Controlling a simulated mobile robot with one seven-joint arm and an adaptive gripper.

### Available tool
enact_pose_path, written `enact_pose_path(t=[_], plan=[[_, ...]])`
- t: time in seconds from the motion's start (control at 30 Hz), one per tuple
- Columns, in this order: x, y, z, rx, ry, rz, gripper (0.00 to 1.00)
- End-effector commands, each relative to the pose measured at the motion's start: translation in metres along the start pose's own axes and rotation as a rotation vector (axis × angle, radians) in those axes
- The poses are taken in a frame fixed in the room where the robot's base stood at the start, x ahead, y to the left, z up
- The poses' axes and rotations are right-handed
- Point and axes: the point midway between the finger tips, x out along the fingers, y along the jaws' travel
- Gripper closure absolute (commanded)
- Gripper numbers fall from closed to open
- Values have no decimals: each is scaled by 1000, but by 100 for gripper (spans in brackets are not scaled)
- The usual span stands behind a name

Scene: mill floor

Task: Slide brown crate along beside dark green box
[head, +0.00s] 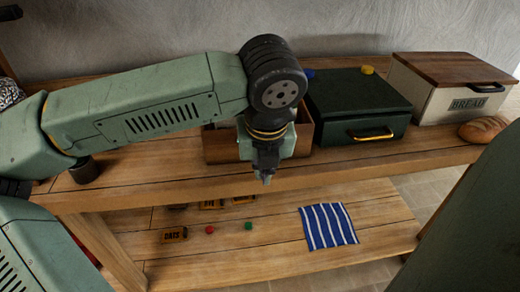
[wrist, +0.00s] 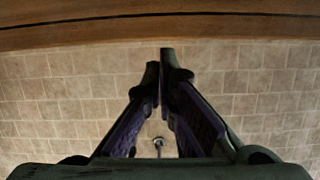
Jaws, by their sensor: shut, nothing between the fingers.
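The brown crate (head: 221,146) stands on the wooden table, largely hidden behind my arm and gripper in the head view. Its right end shows close to the left side of the dark green box (head: 352,97), which has a brass handle on its front. My gripper (head: 266,181) points down in front of the crate, near the table's front edge. Its fingers are closed together and empty in the wrist view (wrist: 163,62). Whether it touches the crate I cannot tell.
A bread box (head: 435,97) with a wooden lid stands right of the green box, with a loaf (head: 482,130) near it. A dark cup (head: 84,171) stands at the left. A lower shelf holds a striped cloth (head: 328,226) and small tins (head: 174,235). The table front is mostly clear.

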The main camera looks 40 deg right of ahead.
Motion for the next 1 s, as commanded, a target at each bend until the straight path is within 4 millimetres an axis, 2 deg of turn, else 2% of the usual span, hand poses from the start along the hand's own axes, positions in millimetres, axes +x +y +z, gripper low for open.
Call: enact_pose_path(t=[0.03, 0.23, 0.73, 1.0], plan=[[-4, -1, 12, -4, 0, -4, 100], [4, -1, 33, -3, -1, -3, 100], [9, 0, 39, -2, -3, -1, 100], [15, 0, 55, -4, -4, -1, 100]])
